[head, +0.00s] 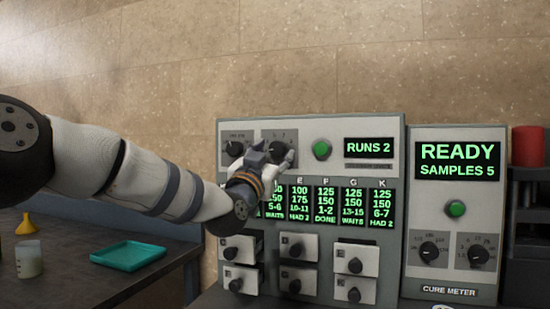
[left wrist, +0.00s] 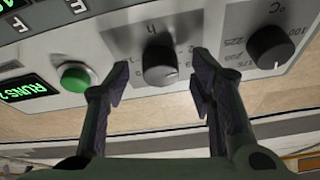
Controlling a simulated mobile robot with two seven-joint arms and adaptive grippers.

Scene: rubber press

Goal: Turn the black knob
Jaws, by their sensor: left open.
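Two black knobs sit at the top left of the grey press panel (head: 394,130). The left one (head: 234,148) shows a °C scale in the left wrist view (left wrist: 270,47). The right one (head: 278,148) is partly hidden by my gripper in the head view. In the left wrist view this right knob (left wrist: 160,65), with a pale pointer mark, shows between the fingertips. My left gripper (head: 272,156) is open in front of it, a finger on either side (left wrist: 160,84); I cannot tell whether either touches. My right gripper is not in view.
A green button (head: 321,150) is right of the knobs, beside a RUNS 2 display (head: 369,147). Small drawers with dark knobs (head: 355,265) are below. A cure meter (head: 455,210) with two more black knobs (head: 429,252) stands right. A teal tray (head: 128,256) lies on the left bench.

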